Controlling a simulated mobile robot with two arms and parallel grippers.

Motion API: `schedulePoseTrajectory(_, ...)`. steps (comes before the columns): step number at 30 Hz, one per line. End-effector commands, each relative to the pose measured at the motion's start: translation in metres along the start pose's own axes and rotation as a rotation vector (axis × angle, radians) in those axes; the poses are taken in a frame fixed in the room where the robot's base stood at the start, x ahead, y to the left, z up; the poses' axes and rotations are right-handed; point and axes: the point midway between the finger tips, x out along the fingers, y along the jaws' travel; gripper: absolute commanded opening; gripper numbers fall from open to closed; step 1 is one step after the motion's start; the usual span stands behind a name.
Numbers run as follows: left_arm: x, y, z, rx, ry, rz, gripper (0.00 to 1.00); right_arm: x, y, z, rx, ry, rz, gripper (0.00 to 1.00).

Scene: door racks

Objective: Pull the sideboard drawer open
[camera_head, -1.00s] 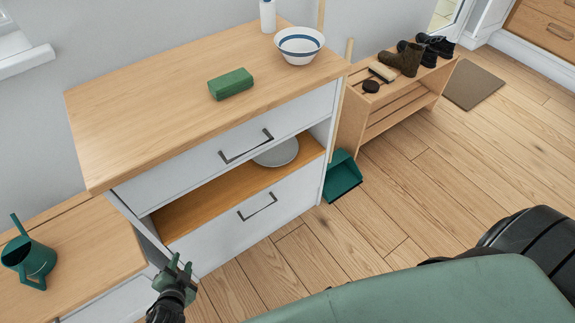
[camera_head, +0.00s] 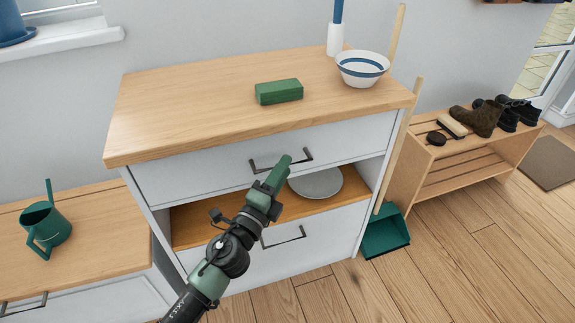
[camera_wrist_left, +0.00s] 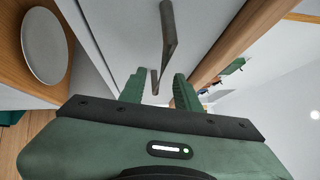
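The sideboard (camera_head: 235,115) has a wooden top, a white upper drawer (camera_head: 200,172), an open shelf and a white lower front. The upper drawer is shut, with a dark bar handle (camera_head: 300,158); the handle also shows in the left wrist view (camera_wrist_left: 167,35). The lower front has a similar handle (camera_head: 285,237). My left gripper (camera_head: 282,166) is in front of the upper drawer, its tips by that handle. In the left wrist view its two fingers (camera_wrist_left: 158,90) are apart, with the handle ahead of and partly between them. I see no grip on it. My right gripper is out of view.
A green block (camera_head: 279,92) and a striped bowl (camera_head: 362,68) stand on the sideboard top. A plate (camera_head: 316,183) lies on the open shelf. A green dustpan (camera_head: 386,235) is on the floor at right. A lower cabinet with a watering can (camera_head: 46,222) is at left.

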Motion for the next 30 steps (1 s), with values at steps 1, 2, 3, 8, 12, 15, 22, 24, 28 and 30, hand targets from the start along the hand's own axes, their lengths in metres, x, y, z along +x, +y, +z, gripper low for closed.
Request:
schedulePoseTrajectory(1,0.007,0.000,0.000,0.000,-0.001,-0.001,0.33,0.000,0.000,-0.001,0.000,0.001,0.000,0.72)
schedulePoseTrajectory(2,0.010,0.000,0.000,0.000,-0.001,0.000,0.33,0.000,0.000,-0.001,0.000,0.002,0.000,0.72)
schedulePoseTrajectory(3,0.013,0.000,0.000,-0.001,-0.001,0.000,0.33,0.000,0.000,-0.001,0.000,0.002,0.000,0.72)
schedulePoseTrajectory(8,0.020,0.001,0.000,-0.002,-0.001,0.001,0.33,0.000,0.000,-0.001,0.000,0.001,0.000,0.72)
schedulePoseTrajectory(12,0.020,0.001,0.000,-0.002,-0.001,0.001,0.33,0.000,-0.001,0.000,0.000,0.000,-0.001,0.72)
schedulePoseTrajectory(15,0.020,0.001,0.000,-0.002,-0.001,0.001,0.24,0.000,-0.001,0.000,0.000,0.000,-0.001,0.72)
schedulePoseTrajectory(22,0.020,0.001,0.000,-0.002,0.000,0.002,0.00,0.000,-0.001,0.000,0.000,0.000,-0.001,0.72)
schedulePoseTrajectory(24,0.019,0.001,0.000,-0.002,0.000,0.002,0.00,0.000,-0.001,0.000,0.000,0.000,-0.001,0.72)
schedulePoseTrajectory(28,0.019,0.001,0.000,-0.002,0.000,0.002,0.00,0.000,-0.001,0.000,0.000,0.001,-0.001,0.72)
schedulePoseTrajectory(30,0.019,0.001,0.000,-0.002,0.000,0.002,0.00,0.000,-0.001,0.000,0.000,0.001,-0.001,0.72)
